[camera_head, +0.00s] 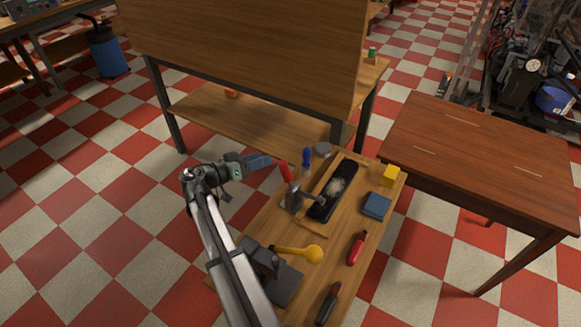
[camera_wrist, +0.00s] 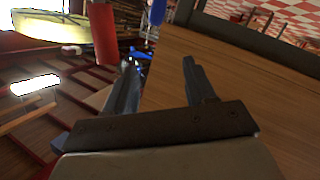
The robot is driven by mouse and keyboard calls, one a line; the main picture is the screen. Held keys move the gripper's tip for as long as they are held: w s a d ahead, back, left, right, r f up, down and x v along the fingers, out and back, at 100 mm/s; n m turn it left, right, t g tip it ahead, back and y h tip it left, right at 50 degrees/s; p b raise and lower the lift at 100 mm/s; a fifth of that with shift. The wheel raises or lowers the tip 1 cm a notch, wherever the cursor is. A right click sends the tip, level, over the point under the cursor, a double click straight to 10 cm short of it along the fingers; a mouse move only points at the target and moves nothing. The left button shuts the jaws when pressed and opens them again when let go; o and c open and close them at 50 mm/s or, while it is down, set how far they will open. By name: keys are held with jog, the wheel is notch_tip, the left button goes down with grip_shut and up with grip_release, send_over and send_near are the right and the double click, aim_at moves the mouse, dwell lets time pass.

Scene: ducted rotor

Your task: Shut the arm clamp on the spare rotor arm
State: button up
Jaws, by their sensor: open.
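A grey clamp (camera_head: 293,199) stands on the small wooden bench, at the left edge of a long black tray. Its red handle (camera_head: 284,171) sticks up, tilted left, and its grey arm reaches toward the tray. I take this as the arm clamp. The black tray (camera_head: 345,177) has a pale patch inside; I cannot tell which piece is the spare rotor arm. My gripper (camera_head: 266,160) is open and empty, just left of the red handle and apart from it. In the wrist view, the jaws (camera_wrist: 158,62) are spread and the red handle (camera_wrist: 104,32) shows beyond them, upper left.
A blue handle (camera_head: 307,157) stands close behind the red one. A tall wooden panel (camera_head: 245,50) stands behind.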

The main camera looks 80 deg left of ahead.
jog(key=s+d+f+m+t+h, duration=0.1)
jog(key=s+d+m+t+h, duration=0.3)
jog(key=d, duration=0.3)
jog(key=w+a+g+y, duration=0.1)
jog(key=w+a, duration=0.1)
jog(key=w, duration=1.1)
jog(key=shift+w+a+m, duration=0.25)
jog(key=shift+a+m, duration=0.05)
jog(key=shift+a, duration=0.1)
jog(key=shift+c, duration=0.4)
grip_shut()
jog(key=shift+d, duration=0.1)
